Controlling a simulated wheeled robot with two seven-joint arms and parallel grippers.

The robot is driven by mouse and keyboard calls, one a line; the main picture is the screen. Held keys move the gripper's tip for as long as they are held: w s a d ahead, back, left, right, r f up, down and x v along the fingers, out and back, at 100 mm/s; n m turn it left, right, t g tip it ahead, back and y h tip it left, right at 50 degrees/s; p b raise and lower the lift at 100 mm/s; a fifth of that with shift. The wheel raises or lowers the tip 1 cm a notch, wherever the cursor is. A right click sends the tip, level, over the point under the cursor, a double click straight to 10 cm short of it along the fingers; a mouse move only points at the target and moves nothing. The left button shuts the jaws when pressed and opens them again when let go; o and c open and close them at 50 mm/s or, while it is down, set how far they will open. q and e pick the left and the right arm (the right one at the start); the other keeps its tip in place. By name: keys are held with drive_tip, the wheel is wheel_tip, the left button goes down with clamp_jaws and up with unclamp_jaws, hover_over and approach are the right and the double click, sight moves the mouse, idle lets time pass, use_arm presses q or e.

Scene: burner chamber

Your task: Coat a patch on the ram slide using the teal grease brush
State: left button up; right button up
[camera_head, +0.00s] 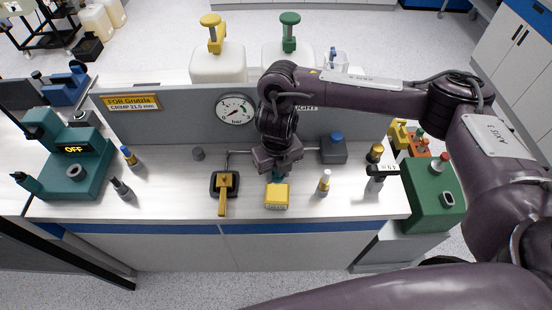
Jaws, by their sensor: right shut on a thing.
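My right gripper (278,172) is over the middle of the white bench, pointing down. I cannot tell for sure which part is the ram slide. A thin horizontal rod (240,152) runs behind the gripper toward a grey block (334,152) with a blue cap. My left gripper is not in view.
A black block with a yellow handle (223,187) stands left of the yellow block. A teal machine (75,160) marked OFF is at left, a green box (434,197) at right. A grey panel (180,128) with a gauge stands behind.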

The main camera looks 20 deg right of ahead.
sight(277, 193)
drive_tip(key=shift+f+b, duration=0.55)
drive_tip(key=shift+f, duration=0.15)
wheel_tip(277, 193, down, 4)
drive_tip(key=b, duration=0.3)
drive_tip(key=shift+r, duration=0.25)
drive_tip(key=shift+f+b, duration=0.55)
drive_tip(key=shift+b, duration=0.25)
drive_tip(key=shift+f+b, duration=0.35)
drive_tip(key=shift+f, duration=0.2)
idle(0.4)
wheel_tip(277, 193, up, 7)
drive_tip(key=p, duration=0.7)
drive_tip(key=shift+r, duration=0.15)
